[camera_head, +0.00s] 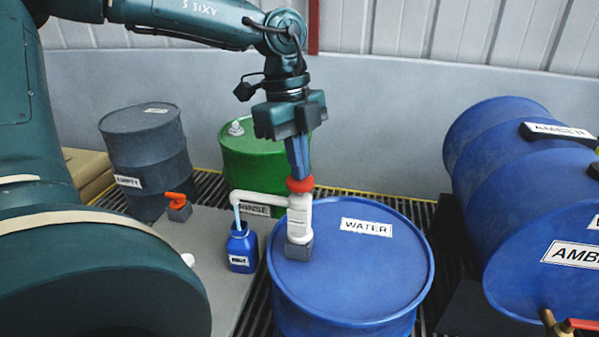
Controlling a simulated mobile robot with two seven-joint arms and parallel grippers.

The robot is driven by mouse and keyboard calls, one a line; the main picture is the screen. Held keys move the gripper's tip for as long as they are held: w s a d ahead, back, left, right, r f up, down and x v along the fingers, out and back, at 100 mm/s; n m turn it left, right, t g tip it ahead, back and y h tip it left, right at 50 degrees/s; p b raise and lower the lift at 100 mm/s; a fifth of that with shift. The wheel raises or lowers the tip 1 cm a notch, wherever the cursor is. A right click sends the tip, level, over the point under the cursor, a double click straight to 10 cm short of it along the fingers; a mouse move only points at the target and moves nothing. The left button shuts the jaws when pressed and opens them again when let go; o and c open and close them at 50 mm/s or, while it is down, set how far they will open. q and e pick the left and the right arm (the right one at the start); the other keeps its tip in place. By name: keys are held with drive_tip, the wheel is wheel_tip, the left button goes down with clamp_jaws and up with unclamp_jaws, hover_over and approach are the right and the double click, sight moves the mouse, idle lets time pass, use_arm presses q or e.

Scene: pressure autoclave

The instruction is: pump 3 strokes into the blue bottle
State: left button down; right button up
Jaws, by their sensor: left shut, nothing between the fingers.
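The blue bottle (241,250) stands upright on a grey surface, left of the blue drum labelled WATER (350,270). A white hand pump (299,222) with a red knob (300,185) stands on that drum's top. Its white spout (262,197) reaches left over the bottle. A thin pale-blue strip runs from the spout's end down to the bottle mouth; I cannot tell whether it is liquid or tube. My left gripper (299,174) is shut and empty, pointing down, its tips at the top of the red knob, apparently touching it. My right gripper is not in view.
A green drum labelled RINSE (250,165) and a grey drum labelled EMPTY (145,150) stand behind. An orange-handled valve (177,203) is on the grey surface (222,275).

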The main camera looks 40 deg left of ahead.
use_arm(q)
drive_tip(key=shift+f+b, duration=0.4)
drive_tip(key=shift+f, duration=0.3)
drive_tip(key=shift+r+p, duration=1.65)
drive_tip(key=shift+r, duration=0.75)
drive_tip(key=shift+r, duration=0.1)
wheel_tip(320, 180, up, 6)
drive_tip(key=p, duration=0.4)
